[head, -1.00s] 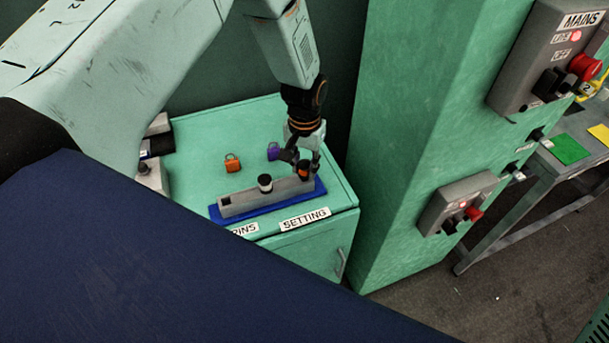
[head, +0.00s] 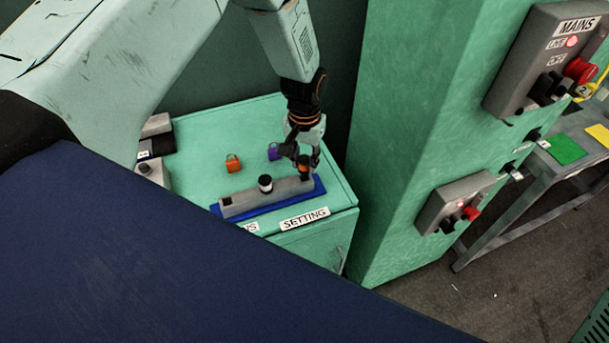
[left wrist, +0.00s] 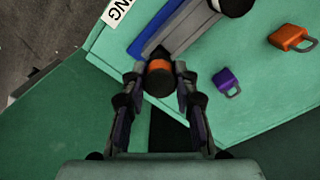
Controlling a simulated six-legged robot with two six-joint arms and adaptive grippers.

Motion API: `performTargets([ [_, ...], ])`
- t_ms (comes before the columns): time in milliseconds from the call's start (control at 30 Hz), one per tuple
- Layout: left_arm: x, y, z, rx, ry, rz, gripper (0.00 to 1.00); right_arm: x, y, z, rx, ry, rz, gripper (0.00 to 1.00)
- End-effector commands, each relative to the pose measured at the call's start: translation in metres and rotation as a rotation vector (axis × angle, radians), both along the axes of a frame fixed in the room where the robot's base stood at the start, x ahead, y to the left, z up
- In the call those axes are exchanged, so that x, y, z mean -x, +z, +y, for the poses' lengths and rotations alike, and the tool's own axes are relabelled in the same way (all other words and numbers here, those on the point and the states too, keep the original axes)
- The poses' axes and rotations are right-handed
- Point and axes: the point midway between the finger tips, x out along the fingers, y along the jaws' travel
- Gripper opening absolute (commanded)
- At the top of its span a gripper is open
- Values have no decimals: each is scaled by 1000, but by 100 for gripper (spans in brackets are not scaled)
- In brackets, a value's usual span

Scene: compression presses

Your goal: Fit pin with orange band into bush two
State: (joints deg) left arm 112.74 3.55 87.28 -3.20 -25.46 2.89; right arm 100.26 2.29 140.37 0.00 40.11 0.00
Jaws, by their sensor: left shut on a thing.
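The pin with the orange band (head: 304,162) is dark with an orange ring and stands at the right end of a grey block on the cabinet top. My left gripper (head: 303,161) is shut on it from above; the left wrist view shows the pin (left wrist: 159,75) between the two fingertips. The grey block (head: 240,203) lies on a blue base (head: 262,207). A second pin, dark with a white band (head: 265,184), stands in the block's middle. A square dark hole shows at the block's left end. Whether the orange-banded pin is seated is hidden. My right gripper is not in view.
An orange padlock (head: 233,163) and a purple padlock (head: 273,152) lie behind the block on the green cabinet top (head: 200,140). A tall green column (head: 420,120) with control boxes stands close on the right. Grey fixtures (head: 150,165) stand at the left.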

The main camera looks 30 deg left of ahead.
Motion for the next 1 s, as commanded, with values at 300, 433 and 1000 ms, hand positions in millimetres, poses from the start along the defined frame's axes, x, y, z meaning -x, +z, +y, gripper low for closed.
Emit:
performTargets([
  [300,0,8,0,0,0,-1,0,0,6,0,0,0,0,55],
  [433,0,11,0,0,0,-1,0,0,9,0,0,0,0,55],
  [1000,0,15,0,0,0,-1,0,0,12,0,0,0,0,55],
])
